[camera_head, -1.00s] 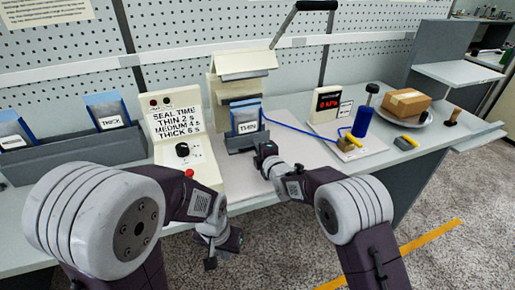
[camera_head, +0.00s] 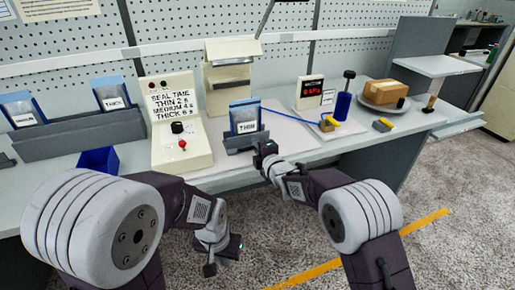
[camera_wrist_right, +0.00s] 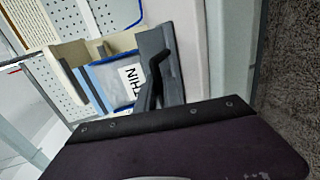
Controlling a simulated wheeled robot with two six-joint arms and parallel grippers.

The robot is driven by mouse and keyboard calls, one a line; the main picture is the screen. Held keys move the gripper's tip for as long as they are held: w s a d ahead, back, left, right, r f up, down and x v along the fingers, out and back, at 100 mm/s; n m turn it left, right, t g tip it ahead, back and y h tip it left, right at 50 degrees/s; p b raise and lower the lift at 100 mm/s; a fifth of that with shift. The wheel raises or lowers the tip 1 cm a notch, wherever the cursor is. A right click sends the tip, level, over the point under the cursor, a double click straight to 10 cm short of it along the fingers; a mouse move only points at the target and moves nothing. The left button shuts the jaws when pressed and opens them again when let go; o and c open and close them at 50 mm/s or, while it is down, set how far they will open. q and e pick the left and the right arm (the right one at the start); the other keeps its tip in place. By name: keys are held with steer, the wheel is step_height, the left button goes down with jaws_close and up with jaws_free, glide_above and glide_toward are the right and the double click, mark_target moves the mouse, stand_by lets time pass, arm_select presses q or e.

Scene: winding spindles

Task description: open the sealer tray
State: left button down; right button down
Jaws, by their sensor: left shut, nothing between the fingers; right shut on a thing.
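The sealer (camera_head: 222,100) is a cream box at the back of the bench. Its grey tray (camera_head: 238,142) sits out in front of it, with a gap of bench between them. A blue-edged pouch labelled THIN (camera_head: 246,117) stands upright in the tray. My right gripper (camera_head: 265,157) is shut at the tray's front; its handle (camera_wrist_right: 154,82) shows in the right wrist view, with the pouch beyond. The fingertips' grip is partly hidden. My left gripper (camera_head: 222,258) is shut and empty, low in front of the bench.
A control box (camera_head: 180,148) with a seal time label stands left of the tray. A blue bin (camera_head: 98,160) and a pouch rack (camera_head: 70,135) are further left.

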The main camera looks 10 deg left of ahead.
steer(key=c, duration=1.5)
jaws_free()
steer(key=shift+w, duration=0.1)
steer(key=v, duration=0.9)
